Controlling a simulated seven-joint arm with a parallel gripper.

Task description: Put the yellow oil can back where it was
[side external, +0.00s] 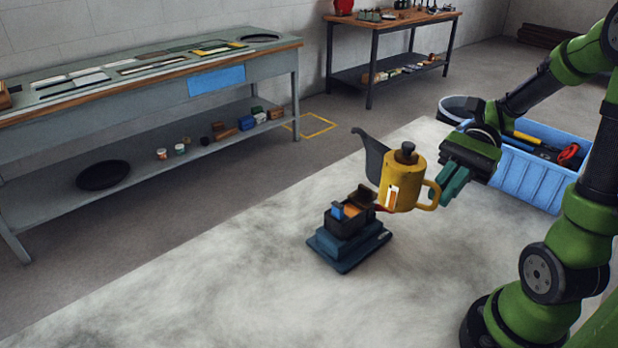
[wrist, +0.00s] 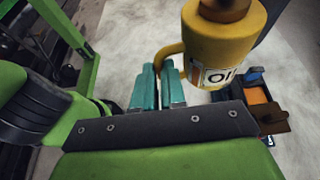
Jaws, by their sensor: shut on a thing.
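The yellow oil can (side external: 404,182) has a dark spout pointing left, a dark cap and a loop handle on its right. It is upright and looks raised above the pale work surface. My gripper (side external: 447,185) is at the can's right side with its teal fingers shut on the handle. In the wrist view the can (wrist: 222,45) shows an "OIL" label, cut off at the top, and my gripper's fingers (wrist: 158,80) meet at its handle. A small dark open box on a blue base (side external: 345,240) stands below and left of the can, partly overlapped by it.
A blue crate (side external: 520,178) with tools stands at the right, beside a dark round tub (side external: 455,108). A yellow outlined square (side external: 318,125) is marked on the floor behind. A long grey bench (side external: 150,75) and a second table (side external: 400,22) stand farther back.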

